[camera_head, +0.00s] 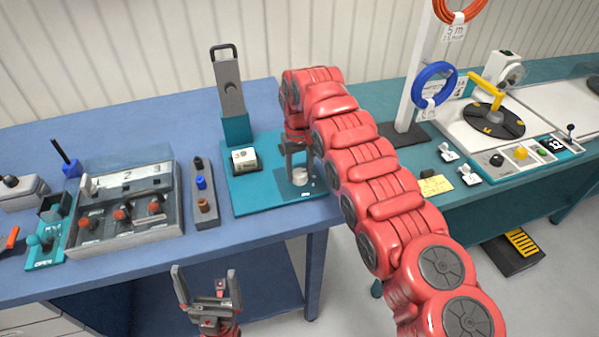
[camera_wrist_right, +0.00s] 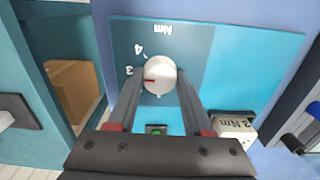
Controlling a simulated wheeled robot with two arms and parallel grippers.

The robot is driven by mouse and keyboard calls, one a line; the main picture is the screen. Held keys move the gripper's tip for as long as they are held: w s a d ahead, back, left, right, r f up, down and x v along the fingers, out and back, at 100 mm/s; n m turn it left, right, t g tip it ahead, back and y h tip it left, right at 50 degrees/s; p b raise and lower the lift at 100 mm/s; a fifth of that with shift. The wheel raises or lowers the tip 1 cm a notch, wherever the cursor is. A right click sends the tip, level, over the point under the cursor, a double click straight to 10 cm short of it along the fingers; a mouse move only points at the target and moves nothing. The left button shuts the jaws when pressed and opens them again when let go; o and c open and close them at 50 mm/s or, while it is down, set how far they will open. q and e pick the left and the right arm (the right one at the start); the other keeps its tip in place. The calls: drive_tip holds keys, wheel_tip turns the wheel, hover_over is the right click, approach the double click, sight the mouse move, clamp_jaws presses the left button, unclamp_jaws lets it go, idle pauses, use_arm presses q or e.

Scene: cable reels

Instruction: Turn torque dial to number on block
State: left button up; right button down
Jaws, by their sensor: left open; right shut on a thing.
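The torque dial (camera_wrist_right: 160,74) is a round white knob on a teal panel (camera_wrist_right: 245,60). Its red mark points left, close to the printed 3; a 4 shows further round. In the head view the dial (camera_head: 300,177) is partly hidden by my right gripper (camera_head: 298,162), whose arm reaches over the table. In the right wrist view my right gripper (camera_wrist_right: 158,92) is shut on the dial, one finger on each side. My left gripper (camera_head: 205,285) is open and empty before the table.
A grey handled tool (camera_head: 229,85) stands in a teal holder behind the block. A grey tray of bits (camera_head: 202,190) and a lidded box with knobs (camera_head: 122,210) lie to the left. The right bench holds a blue cable coil (camera_head: 434,84) and a turntable (camera_head: 490,121).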

sight(298, 173)
drive_tip(key=shift+w+r, duration=0.1)
idle(0.3)
drive_tip(key=shift+c, duration=1.6)
unclamp_jaws()
drive_tip(key=shift+r, duration=0.4)
wheel_tip(298, 173, up, 5)
drive_tip(key=shift+a+r+p, duration=0.1)
drive_tip(key=shift+a+p, duration=0.05)
drive_tip(key=shift+p, duration=0.55)
wheel_tip(298, 173, up, 11)
drive_tip(key=p, duration=1.1)
drive_tip(key=shift+r, duration=0.15)
